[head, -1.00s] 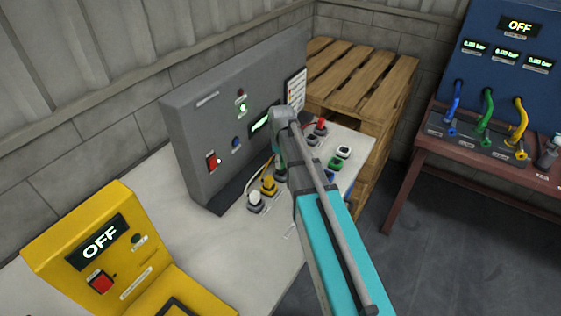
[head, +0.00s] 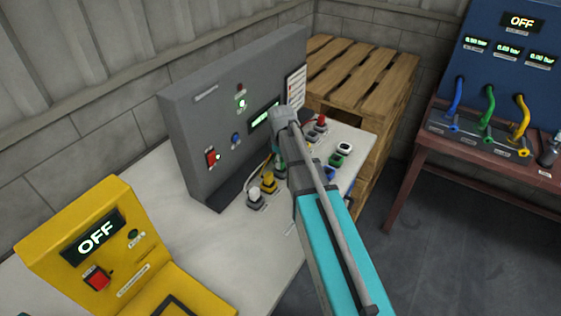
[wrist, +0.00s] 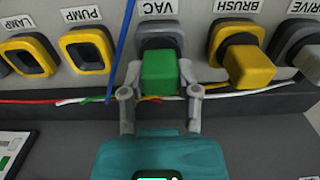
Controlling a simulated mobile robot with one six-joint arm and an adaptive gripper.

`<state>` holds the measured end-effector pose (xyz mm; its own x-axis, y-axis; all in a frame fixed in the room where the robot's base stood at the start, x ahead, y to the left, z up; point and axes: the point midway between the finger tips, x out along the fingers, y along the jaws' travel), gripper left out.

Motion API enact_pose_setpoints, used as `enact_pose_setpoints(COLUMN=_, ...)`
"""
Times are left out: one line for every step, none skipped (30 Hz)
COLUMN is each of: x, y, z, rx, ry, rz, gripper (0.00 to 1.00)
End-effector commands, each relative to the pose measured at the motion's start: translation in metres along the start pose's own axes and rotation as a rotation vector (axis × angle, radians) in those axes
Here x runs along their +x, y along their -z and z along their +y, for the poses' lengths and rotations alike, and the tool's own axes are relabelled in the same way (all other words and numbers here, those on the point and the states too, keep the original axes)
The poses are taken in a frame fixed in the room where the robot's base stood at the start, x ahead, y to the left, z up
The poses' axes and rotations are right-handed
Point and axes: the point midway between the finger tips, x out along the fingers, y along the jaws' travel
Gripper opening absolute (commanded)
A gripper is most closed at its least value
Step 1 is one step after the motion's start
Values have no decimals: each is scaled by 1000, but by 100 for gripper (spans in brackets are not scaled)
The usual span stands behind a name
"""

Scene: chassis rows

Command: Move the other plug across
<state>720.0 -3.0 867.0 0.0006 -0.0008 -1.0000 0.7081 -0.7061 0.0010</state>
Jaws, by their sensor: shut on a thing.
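My gripper (wrist: 160,91) is shut on a green plug (wrist: 160,72) in the wrist view. The plug is at the grey socket marked VAC (wrist: 157,42); I cannot tell how deep it sits. To its right a yellow plug (wrist: 248,68) is in the socket marked BRUSH. To its left the yellow-rimmed sockets PUMP (wrist: 88,50) and LAMP (wrist: 28,54) look empty. In the head view my arm hides the gripper's fingertips and most of the held plug. A white plug (head: 256,198) and a yellow plug (head: 268,183) stand left of it.
Thin coloured wires (wrist: 60,101) run below the socket row. A yellow box (head: 75,215) stands front left on the bench. A wooden pallet stack (head: 350,70) and a blue hose panel (head: 500,60) are beyond.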

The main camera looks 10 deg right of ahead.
Motion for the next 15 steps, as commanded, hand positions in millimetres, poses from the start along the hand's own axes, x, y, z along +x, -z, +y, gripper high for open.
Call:
enact_pose_setpoints(x=2, y=0, z=0, rx=0, ry=0, rz=0, gripper=0)
enact_pose_setpoints(x=2, y=0, z=0, rx=0, ry=0, rz=0, gripper=0)
enact_pose_setpoints(x=3, y=0, z=0, rx=0, ry=0, rz=0, gripper=0)
enact_pose_setpoints(x=4, y=0, z=0, rx=0, ry=0, rz=0, gripper=0)
enact_pose_setpoints(x=3, y=0, z=0, rx=0, ry=0, rz=0, gripper=47)
enact_pose_setpoints(x=2, y=0, z=0, rx=0, ry=0, rz=0, gripper=55)
enact_pose_setpoints(x=2, y=0, z=0, rx=0, ry=0, rz=0, gripper=60)
enact_pose_setpoints(x=2, y=0, z=0, rx=0, ry=0, rz=0, gripper=66)
enact_pose_setpoints(x=2, y=0, z=0, rx=0, ry=0, rz=0, gripper=73)
enact_pose_setpoints(x=2, y=0, z=0, rx=0, ry=0, rz=0, gripper=79)
enact_pose_setpoints(x=2, y=0, z=0, rx=0, ry=0, rz=0, gripper=82)
enact_pose_setpoints(x=2, y=0, z=0, rx=0, ry=0, rz=0, gripper=82)
enact_pose_setpoints(x=2, y=0, z=0, rx=0, ry=0, rz=0, gripper=82)
enact_pose_setpoints(x=2, y=0, z=0, rx=0, ry=0, rz=0, gripper=82)
enact_pose_setpoints(x=2, y=0, z=0, rx=0, ry=0, rz=0, gripper=82)
